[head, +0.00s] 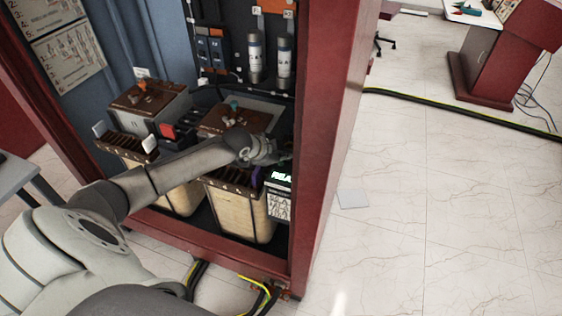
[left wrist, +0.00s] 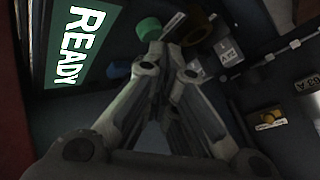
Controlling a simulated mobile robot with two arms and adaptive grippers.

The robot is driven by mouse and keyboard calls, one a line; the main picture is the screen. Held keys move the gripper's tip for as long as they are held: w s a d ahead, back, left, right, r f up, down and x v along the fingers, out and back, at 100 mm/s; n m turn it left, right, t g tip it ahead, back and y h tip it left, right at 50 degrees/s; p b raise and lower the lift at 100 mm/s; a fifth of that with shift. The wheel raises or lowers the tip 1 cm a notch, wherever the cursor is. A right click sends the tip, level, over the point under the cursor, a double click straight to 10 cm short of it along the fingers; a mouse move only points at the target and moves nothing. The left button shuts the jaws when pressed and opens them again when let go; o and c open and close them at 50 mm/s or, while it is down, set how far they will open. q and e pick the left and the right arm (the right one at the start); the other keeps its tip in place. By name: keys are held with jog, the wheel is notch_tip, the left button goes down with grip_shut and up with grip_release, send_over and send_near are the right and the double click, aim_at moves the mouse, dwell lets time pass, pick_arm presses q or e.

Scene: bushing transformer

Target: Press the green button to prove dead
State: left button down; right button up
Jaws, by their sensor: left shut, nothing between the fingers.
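The green button (left wrist: 148,28) shows in the left wrist view, just beyond the fingertips of my left gripper (left wrist: 168,58). The fingers are shut with nothing between them. The left fingertip overlaps the button's lower edge in the picture; I cannot tell whether they touch. A screen reading READY (left wrist: 84,36) is left of the button. In the head view my left gripper (head: 284,158) reaches into the red cabinet, above the small device with the lit screen (head: 281,178). The button is hidden there. My right gripper is not in view.
The red cabinet's right post (head: 325,130) stands close to my left gripper. Brown-topped transformer units (head: 150,100) fill the cabinet floor. Cylinders (head: 255,58) stand at the back wall. A blue knob (left wrist: 118,70) is near the fingers. The tiled floor (head: 430,190) to the right is mostly clear.

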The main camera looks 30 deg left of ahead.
aim_at(283, 165)
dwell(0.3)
pick_arm(q)
jog(key=shift+f, duration=0.55)
dwell(0.3)
jog(key=shift+r, duration=0.1)
jog(key=shift+r+p, duration=0.6)
jog(key=shift+r, duration=0.2)
notch_tip(283, 165, up, 5)
jog(key=p, duration=0.5)
dwell(0.4)
